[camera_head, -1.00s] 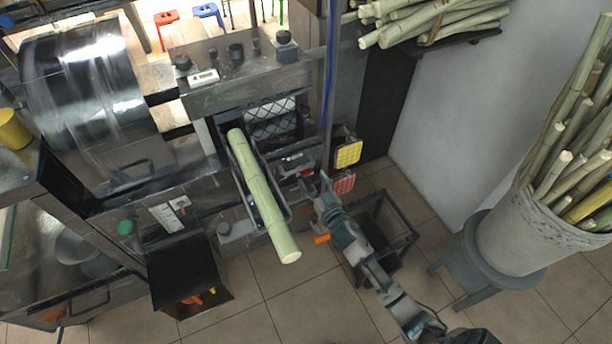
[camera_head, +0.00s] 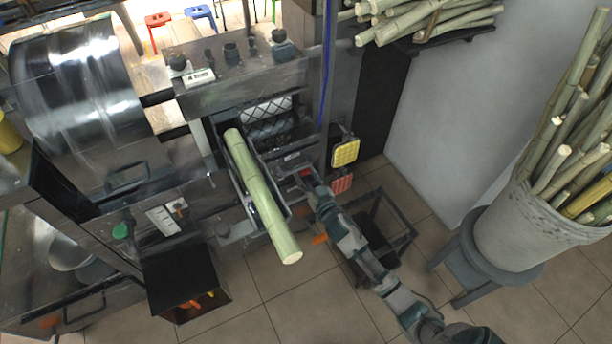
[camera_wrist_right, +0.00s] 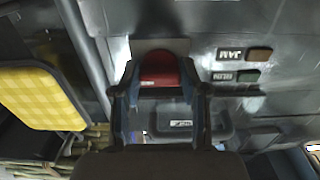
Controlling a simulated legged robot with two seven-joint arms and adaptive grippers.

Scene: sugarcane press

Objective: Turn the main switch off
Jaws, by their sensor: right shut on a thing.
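The main switch is a red knob (camera_wrist_right: 160,70) on the press's metal panel; it shows in the right wrist view between my fingers. In the head view a bit of red (camera_head: 304,174) shows at the tip of my right arm. My right gripper (camera_wrist_right: 158,88) has its fingers on both sides of the red knob and is shut on it. In the head view the right gripper (camera_head: 311,183) is at the front of the press, right of the feed chute. My left gripper is not in view.
A sugarcane stalk (camera_head: 260,195) lies in the feed chute, left of my right arm. A yellow pad (camera_head: 345,153) and a red pad (camera_head: 342,183) stick out close to the gripper. A bucket of cane (camera_head: 515,225) stands on a stool at right.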

